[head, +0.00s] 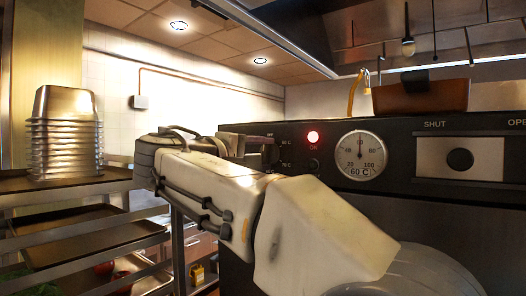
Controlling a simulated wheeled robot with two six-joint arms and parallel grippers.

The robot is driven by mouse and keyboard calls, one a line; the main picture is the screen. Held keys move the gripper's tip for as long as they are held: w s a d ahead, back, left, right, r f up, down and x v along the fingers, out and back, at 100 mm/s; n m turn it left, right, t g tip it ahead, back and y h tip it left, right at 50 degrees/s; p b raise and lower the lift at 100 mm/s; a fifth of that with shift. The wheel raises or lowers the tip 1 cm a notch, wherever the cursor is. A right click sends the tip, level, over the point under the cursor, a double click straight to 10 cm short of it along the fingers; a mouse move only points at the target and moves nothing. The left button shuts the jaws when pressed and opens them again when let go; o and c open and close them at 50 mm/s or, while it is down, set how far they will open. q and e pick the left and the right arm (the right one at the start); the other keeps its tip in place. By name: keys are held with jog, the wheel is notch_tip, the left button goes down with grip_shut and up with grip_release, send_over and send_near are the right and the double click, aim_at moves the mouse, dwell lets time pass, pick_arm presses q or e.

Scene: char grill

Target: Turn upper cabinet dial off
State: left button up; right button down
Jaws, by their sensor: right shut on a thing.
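The dark control panel of the upper cabinet (400,140) runs across the right half of the head view. At its left end are temperature marks such as 60 C and 75 C, where the cabinet dial sits. The dial is dark and mostly hidden by my right gripper, so its setting cannot be read. My right gripper (258,145) is shut on the dial at the panel's left end. A red lamp (313,137) marked ON is lit. The round gauge (359,155) has its needle pointing about straight up. My left gripper is not in view.
A black knob (460,160) sits on a plate between SHUT and OPEN marks. A brown pan (420,96) stands on top of the cabinet. A rack at left holds trays (85,236) and stacked metal pans (66,133).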

jog(key=shift+n, duration=0.7)
jog(key=shift+c, duration=1.4)
grip_release()
jog(key=b+v, duration=0.2)
jog(key=v, duration=0.8)
jog(key=shift+s+a, duration=0.2)
jog(key=shift+s, duration=0.05)
jog(key=shift+w+f, duration=0.1)
jog(key=shift+f, duration=0.05)
